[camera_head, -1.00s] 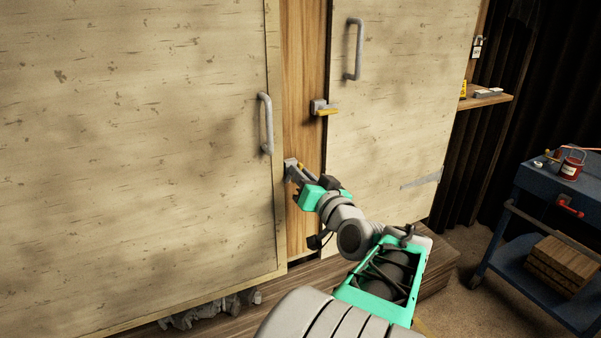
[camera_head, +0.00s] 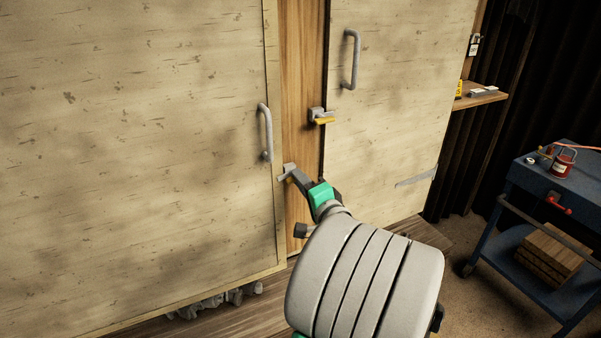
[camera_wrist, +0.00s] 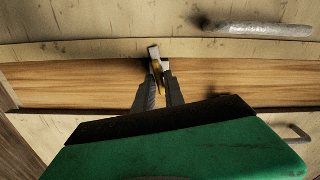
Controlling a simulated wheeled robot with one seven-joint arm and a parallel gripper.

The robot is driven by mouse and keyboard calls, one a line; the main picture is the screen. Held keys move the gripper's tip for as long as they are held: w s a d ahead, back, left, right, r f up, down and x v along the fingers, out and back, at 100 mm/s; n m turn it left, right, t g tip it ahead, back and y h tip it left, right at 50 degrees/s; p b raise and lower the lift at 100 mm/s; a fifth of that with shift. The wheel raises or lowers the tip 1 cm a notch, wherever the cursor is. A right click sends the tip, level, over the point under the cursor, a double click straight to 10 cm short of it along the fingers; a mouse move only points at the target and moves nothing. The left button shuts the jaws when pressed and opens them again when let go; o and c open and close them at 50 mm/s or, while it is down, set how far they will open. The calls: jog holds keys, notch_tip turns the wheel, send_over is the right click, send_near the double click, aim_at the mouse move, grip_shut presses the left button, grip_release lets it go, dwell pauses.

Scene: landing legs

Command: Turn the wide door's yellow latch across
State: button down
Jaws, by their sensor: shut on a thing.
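The wide door (camera_head: 140,130) is the pale, speckled panel at left, and it looks closed. Its latch (camera_head: 289,169), a grey piece with a yellow part, sits at the door's right edge below the handle, beside the wooden post (camera_head: 303,80). In the wrist view the latch's yellow part (camera_wrist: 158,90) lies between the fingers, with a pale block (camera_wrist: 153,52) just beyond the tips. My gripper (camera_head: 296,178) is shut on the yellow latch; it also shows in the wrist view (camera_wrist: 161,80). My arm hides part of the post's lower end.
A second grey-and-yellow latch (camera_head: 322,117) sits higher on the post at the narrow door (camera_head: 390,90). Grey handles stand out from the wide door (camera_head: 266,132) and the narrow door (camera_head: 351,60). A blue cart (camera_head: 545,215) stands at right.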

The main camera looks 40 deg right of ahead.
jog(key=shift+m+p, duration=0.85)
jog(key=shift+m, duration=0.35)
jog(key=shift+f, duration=0.1)
jog(key=c, duration=1.5)
grip_release()
jog(key=v, duration=0.8)
